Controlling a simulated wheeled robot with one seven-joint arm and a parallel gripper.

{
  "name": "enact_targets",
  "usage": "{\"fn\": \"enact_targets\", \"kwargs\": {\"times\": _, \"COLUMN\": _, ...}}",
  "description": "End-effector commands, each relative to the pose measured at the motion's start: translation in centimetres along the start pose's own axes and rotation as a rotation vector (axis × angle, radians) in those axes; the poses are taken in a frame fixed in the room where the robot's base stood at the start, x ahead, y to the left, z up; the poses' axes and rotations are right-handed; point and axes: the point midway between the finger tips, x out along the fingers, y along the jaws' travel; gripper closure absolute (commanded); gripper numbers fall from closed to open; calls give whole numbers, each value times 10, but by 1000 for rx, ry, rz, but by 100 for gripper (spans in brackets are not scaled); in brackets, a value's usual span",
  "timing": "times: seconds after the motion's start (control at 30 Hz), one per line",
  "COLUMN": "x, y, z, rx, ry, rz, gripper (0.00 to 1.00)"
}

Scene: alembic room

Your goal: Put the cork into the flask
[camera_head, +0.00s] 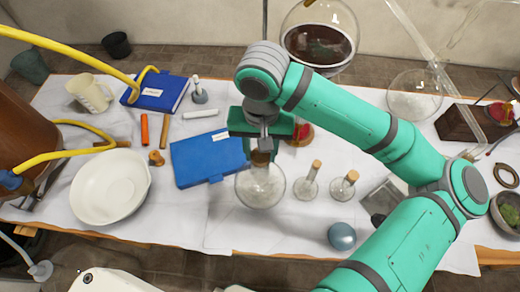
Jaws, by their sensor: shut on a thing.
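The cork (260,158) is a small brown piece, partly hidden by my gripper's fingers. My gripper (265,146) points down and is shut on it. A round clear glass flask (261,190) stands on the white cloth right below. The cork is at the flask's mouth in the picture. I cannot tell whether it is inside the neck or just above it, since the gripper hides the rim.
Two small corked flasks (307,183) stand to the right, near a blue ball (342,236). A blue folder (208,158) and a white bowl (110,187) are to the left. A large flask with dark liquid (319,45) is behind. Bare cloth lies in front.

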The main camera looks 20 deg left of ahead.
Motion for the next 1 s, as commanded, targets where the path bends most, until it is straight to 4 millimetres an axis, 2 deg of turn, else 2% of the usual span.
{"fn": "enact_targets", "kwargs": {"times": 0.37, "x": 1, "y": 1, "z": 0, "rx": 3, "ry": 0, "rz": 1, "gripper": 80}}
{"fn": "enact_targets", "kwargs": {"times": 0.4, "x": 1, "y": 2, "z": 0, "rx": 4, "ry": 0, "rz": 0, "gripper": 55}}
{"fn": "enact_targets", "kwargs": {"times": 0.47, "x": 1, "y": 2, "z": 0, "rx": 6, "ry": 0, "rz": 0, "gripper": 41}}
{"fn": "enact_targets", "kwargs": {"times": 0.67, "x": 1, "y": 2, "z": 0, "rx": 5, "ry": 0, "rz": 0, "gripper": 41}}
{"fn": "enact_targets", "kwargs": {"times": 0.77, "x": 1, "y": 1, "z": 0, "rx": 2, "ry": 0, "rz": 0, "gripper": 25}}
{"fn": "enact_targets", "kwargs": {"times": 1.0, "x": 1, "y": -1, "z": 0, "rx": -2, "ry": 0, "rz": 0, "gripper": 25}}
